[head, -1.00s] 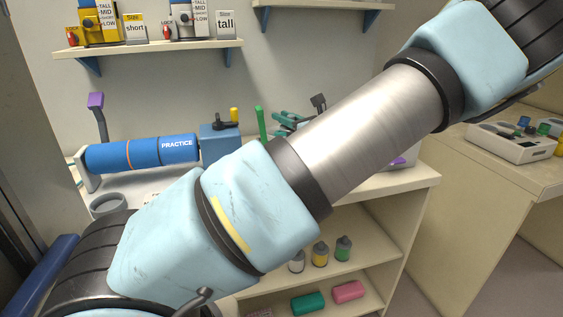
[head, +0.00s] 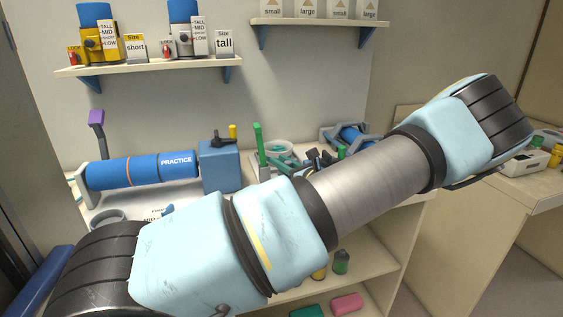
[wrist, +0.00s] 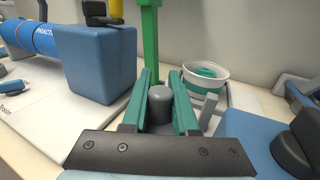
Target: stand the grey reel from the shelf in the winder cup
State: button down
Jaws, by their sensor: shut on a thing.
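In the wrist view, my gripper (wrist: 160,100) has teal fingers closed on a grey cylinder with a rounded top, which looks like the grey reel (wrist: 160,105). Its lower part is hidden by the gripper. A green post (wrist: 149,45) rises just beyond the fingers. Beyond and to the right is a round white cup (wrist: 206,80) with something teal inside, apart from the reel. In the head view, this cup (head: 279,149) is partly covered, and the teal fingers (head: 280,168) show small behind my arm. I cannot tell which item is the winder cup.
A blue box (head: 220,166) with a blue PRACTICE cylinder (head: 160,169) stands left of the gripper. A grey ring (head: 108,216) lies nearer. A grey-framed blue device (head: 350,134) stands to the right. Wall shelves (head: 150,67) hang above. A green bottle (head: 342,262) stands on the lower shelf.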

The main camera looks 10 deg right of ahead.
jog(key=shift+f, duration=0.3)
jog(key=c, duration=0.7)
grip_release()
jog(key=shift+r, duration=0.1)
jog(key=shift+r, duration=0.2)
jog(key=b+v, duration=0.4)
jog(key=v, duration=0.8)
jog(key=shift+b, duration=0.3)
